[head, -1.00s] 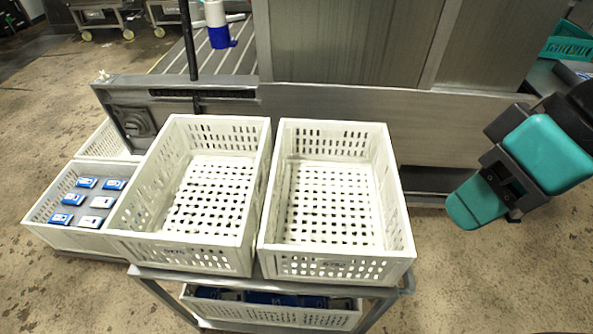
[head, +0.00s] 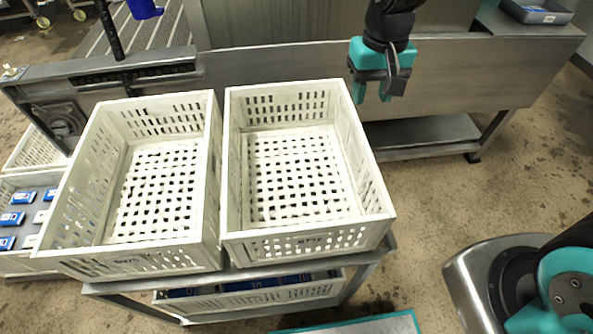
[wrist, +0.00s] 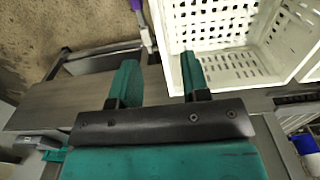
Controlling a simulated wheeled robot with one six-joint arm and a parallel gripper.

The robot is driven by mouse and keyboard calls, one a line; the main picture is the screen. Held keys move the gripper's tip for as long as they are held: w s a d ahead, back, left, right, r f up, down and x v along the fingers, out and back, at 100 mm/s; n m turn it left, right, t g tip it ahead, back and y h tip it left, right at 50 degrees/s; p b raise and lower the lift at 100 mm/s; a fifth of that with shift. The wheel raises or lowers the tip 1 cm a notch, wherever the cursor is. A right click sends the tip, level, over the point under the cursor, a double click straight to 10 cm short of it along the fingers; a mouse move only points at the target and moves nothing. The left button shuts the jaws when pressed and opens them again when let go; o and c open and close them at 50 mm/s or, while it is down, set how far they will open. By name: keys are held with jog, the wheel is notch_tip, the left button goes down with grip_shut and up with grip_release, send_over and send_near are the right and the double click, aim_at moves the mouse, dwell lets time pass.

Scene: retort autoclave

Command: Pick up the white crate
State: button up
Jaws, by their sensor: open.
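Two empty white crates stand side by side on a metal cart. The right white crate (head: 308,238) has perforated walls and a grid floor, and the left white crate (head: 150,258) is close beside it. My gripper (head: 372,92) is open and empty, fingers down, just beyond the far right corner of the right crate. In the wrist view the two teal fingers (wrist: 158,80) show apart with a gap between them. A white crate wall (wrist: 215,47) shows past the right finger; I cannot tell whether they touch.
A lower crate (head: 250,298) with blue packs sits on the cart's shelf. More packs lie in a crate at far left.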

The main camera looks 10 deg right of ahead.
aim_at(362, 133)
notch_tip(362, 133, down, 9)
jog(key=shift+r, duration=0.15)
jog(key=f, duration=0.5)
jog(key=shift+w+d+f, duration=0.1)
jog(key=shift+w+d, duration=0.15)
jog(key=shift+w, duration=0.05)
grip_shut()
dwell(1.1)
